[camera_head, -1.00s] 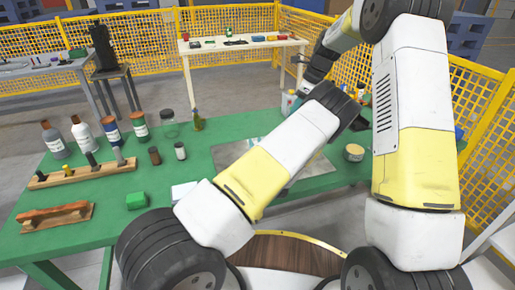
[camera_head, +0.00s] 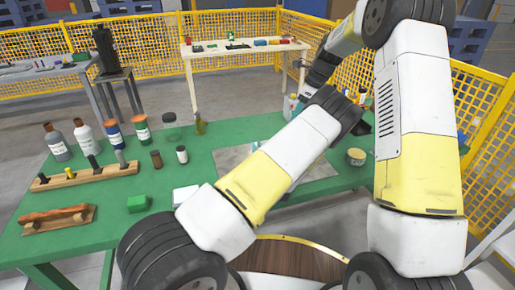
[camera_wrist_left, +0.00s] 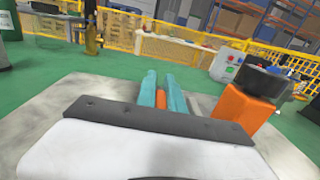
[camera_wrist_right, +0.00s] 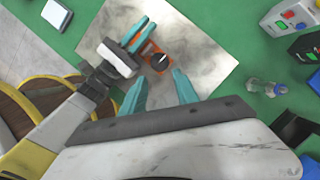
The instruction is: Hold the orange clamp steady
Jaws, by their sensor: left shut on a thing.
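The orange clamp (camera_wrist_right: 151,49) lies on a grey mat (camera_wrist_right: 205,50) on the green table, with a round black part (camera_wrist_right: 160,62) at it. My left gripper (camera_wrist_left: 160,78) is shut on an orange piece of the clamp, seen between its teal fingers. In the left wrist view a larger orange block (camera_wrist_left: 243,106) with a black top stands to the right of the fingers. My right gripper (camera_wrist_right: 160,75) is open and empty, its fingers apart above the mat, pointing toward the clamp. In the head view my arms hide the clamp.
A small clear bottle (camera_wrist_right: 262,87) and grey boxes (camera_wrist_right: 290,12) stand right of the mat. A round tin (camera_head: 356,157) is at the right.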

